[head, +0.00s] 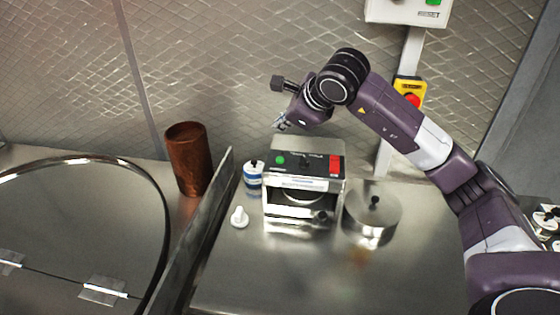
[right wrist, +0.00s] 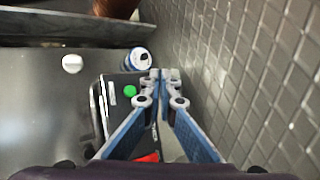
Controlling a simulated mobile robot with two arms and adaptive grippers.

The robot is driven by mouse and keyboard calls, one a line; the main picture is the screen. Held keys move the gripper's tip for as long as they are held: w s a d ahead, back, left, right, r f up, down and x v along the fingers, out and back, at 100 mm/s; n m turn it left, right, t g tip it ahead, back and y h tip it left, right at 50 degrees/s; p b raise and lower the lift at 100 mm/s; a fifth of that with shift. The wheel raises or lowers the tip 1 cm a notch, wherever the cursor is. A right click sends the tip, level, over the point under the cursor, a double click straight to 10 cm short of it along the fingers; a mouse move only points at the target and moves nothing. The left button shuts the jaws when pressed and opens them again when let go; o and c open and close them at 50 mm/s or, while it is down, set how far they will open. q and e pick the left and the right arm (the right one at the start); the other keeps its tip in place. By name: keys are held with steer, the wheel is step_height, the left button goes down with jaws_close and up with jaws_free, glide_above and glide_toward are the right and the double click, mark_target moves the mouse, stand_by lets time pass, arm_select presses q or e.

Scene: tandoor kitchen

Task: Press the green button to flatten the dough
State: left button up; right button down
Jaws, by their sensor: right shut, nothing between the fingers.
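The dough press (head: 303,190) is a boxy steel machine with a black top panel, standing on the steel counter. Its green button (head: 280,160) is on the left of the top panel and also shows in the right wrist view (right wrist: 130,91). A red switch (head: 335,163) is on the panel's right. My right gripper (head: 281,123) is above the back left of the press, apart from it. In the right wrist view its fingers (right wrist: 160,76) are together and empty, just right of the green button. My left gripper is not in view.
A blue and white can (head: 253,174) and a small white piece (head: 239,217) stand left of the press. A round steel container (head: 371,215) stands right. A copper cup (head: 188,158) is beyond the upright steel divider (head: 200,225). The quilted wall is close behind.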

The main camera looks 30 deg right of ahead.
mark_target(281, 160)
step_height(281, 160, down, 6)
steer(key=b, duration=0.4)
steer(key=shift+f, duration=0.25)
steer(key=shift+f+b, duration=0.35)
steer(key=shift+b, duration=0.05)
stand_by(0.6)
steer(key=shift+f+b, duration=0.45)
steer(key=shift+b, duration=0.1)
